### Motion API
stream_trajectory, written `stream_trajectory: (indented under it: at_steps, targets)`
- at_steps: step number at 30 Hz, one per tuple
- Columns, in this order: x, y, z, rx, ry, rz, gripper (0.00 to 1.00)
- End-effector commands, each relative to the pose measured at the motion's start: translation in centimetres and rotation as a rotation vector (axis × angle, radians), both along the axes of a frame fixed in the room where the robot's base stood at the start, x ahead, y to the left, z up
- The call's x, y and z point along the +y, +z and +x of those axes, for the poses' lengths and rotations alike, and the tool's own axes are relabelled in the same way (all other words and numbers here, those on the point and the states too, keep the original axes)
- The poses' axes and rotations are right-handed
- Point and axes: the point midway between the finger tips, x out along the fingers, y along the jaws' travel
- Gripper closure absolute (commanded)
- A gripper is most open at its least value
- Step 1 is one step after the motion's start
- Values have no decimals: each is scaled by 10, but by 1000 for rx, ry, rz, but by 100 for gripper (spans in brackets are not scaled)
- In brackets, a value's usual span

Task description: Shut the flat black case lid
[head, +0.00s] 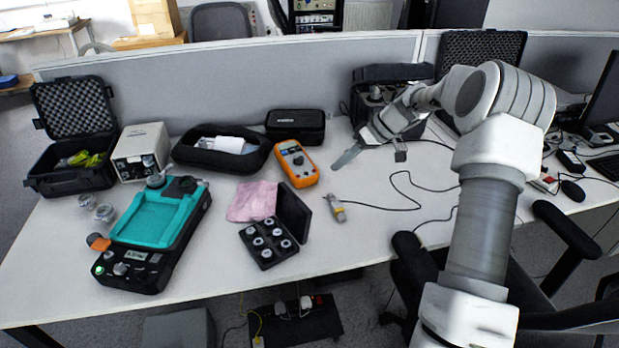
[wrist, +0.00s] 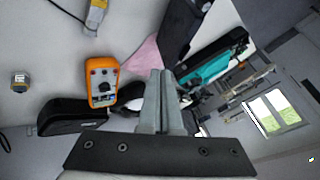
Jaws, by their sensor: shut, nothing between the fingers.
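The flat black case (head: 268,252) lies open on the white table, with several round silver-topped pieces in its base. Its lid (head: 294,212) stands up along the right side of the base. In the wrist view the lid (wrist: 178,28) shows as a dark panel beyond the fingertips; the base is mostly hidden there. My gripper (head: 338,164) is shut and empty, above the table behind and to the right of the lid, apart from it. In the wrist view my gripper's fingers (wrist: 162,76) are together.
A pink cloth (head: 252,201) lies behind the case. An orange multimeter (head: 297,163) is behind the lid, and a small grey-yellow device (head: 336,208) with a cable is right of it. A teal-topped machine (head: 150,235) stands left. The table front-right of the case is clear.

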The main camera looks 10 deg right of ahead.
Motion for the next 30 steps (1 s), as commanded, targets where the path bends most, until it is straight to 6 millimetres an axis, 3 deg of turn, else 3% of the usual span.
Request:
stream_trajectory:
  at_steps: [16, 22, 30]
  targets:
    - [63, -79, 19, 4, 2, 1, 100]
    - [88, -69, 8, 1, 2, -1, 100]
    - [97, -68, 5, 1, -1, -1, 100]
